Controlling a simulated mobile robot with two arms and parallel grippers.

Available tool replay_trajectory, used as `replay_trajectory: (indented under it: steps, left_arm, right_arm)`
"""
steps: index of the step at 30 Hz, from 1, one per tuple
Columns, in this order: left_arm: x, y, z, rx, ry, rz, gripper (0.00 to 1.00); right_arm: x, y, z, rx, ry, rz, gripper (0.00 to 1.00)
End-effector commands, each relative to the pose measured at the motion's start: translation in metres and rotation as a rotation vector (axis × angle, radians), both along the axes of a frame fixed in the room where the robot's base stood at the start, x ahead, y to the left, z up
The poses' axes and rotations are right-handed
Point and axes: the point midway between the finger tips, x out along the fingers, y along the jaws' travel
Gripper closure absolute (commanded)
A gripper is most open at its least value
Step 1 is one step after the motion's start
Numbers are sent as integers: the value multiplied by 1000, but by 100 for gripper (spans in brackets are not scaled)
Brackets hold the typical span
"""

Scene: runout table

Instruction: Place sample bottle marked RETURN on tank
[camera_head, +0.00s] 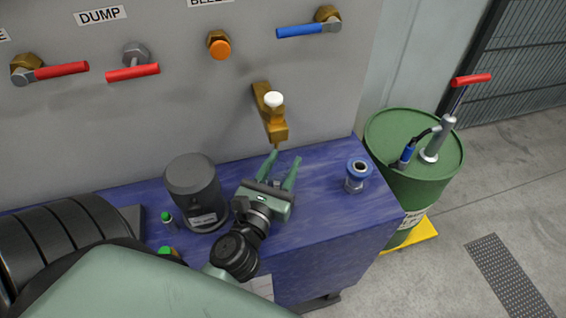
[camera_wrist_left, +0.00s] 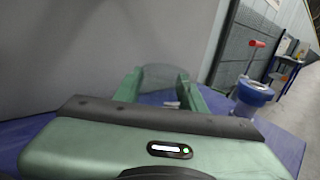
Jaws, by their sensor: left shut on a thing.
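My left gripper (camera_head: 283,168) is above the blue bench top, below the brass tap (camera_head: 268,108). Its fingers are shut on a clear, see-through thing, seen in the left wrist view as a pale bottle shape (camera_wrist_left: 160,76) between the fingers. I cannot read a mark on it. One small green-capped bottle (camera_head: 167,222) stands left of the dark grey canister (camera_head: 193,182); another green cap (camera_head: 167,251) shows nearer me, partly hidden by my arm. No RETURN label is readable. I cannot tell which thing is the tank; the grey panel (camera_head: 150,110) carries valves. My right gripper is out of view.
A green drum (camera_head: 435,185) with a pump stands beyond the bench's right edge. Black ribbed rolls (camera_head: 60,235) fill the left. Red and blue valve handles stick out above.

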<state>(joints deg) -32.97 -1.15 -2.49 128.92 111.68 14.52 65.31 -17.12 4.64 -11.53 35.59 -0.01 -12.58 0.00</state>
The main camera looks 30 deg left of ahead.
Motion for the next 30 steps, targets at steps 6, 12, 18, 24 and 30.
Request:
replay_trajectory:
  steps: [6,12,18,24,30]
  left_arm:
    - [0,0,-3,0,0,0,100]
    - [0,0,-7,0,0,0,100]
    - [0,0,-12,0,1,0,100]
    - [0,0,-12,0,1,0,34]
    - [0,0,-12,0,1,0,34]
  right_arm:
    - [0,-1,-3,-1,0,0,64]
    - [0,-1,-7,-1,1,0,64]
    - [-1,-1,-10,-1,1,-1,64]
    - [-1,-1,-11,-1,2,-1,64]
    - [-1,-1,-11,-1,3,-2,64]
